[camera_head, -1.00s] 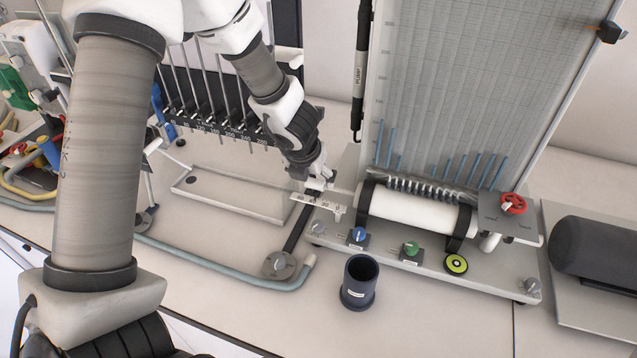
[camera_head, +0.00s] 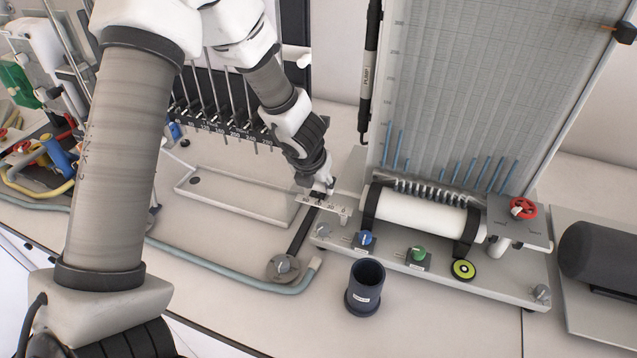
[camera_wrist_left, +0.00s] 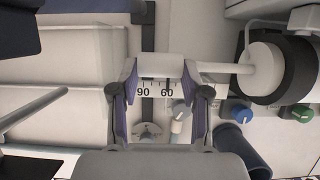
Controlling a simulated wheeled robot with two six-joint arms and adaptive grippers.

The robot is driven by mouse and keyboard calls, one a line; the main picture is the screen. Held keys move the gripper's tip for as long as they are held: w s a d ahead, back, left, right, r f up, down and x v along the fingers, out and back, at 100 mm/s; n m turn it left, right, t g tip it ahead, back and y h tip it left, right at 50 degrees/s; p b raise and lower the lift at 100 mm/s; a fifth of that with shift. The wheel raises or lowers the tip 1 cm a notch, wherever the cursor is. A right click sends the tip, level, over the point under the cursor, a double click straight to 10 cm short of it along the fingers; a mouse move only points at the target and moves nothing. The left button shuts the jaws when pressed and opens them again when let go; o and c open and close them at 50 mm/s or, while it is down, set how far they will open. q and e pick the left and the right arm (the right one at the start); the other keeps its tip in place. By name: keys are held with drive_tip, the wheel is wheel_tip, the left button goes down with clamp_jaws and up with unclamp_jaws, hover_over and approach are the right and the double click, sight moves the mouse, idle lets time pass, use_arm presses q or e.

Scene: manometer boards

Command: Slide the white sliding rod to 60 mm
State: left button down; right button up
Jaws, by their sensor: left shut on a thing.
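The white sliding rod (camera_wrist_left: 215,67) comes out of the left end of the white cylinder (camera_wrist_left: 255,68) in the left wrist view. Its pale end piece (camera_wrist_left: 161,65) lies between the fingers of my left gripper (camera_wrist_left: 160,75), which is shut on it. A scale plate (camera_wrist_left: 155,92) shows 90 and 60 just below; a dark line crosses it close to the 60 mark. In the head view, my left gripper (camera_head: 325,188) is at the scale plate (camera_head: 310,202), left of the cylinder (camera_head: 420,212), and hides much of the rod. My right gripper is not in view.
The manometer board (camera_head: 460,90) stands behind the cylinder. Blue (camera_head: 366,239) and green (camera_head: 418,254) knobs sit in front of it. A dark cup (camera_head: 366,286) stands on the table nearby. A shallow tray (camera_head: 235,200) lies left of the gripper.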

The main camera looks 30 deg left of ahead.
use_arm(q)
drive_tip(key=c, duration=0.7)
unclamp_jaws()
drive_tip(key=shift+c, duration=0.2)
drive_tip(key=shift+o, duration=1)
drive_tip(key=shift+w+f, duration=0.15)
drive_tip(key=v, duration=1.2)
drive_tip(key=shift+a, duration=0.1)
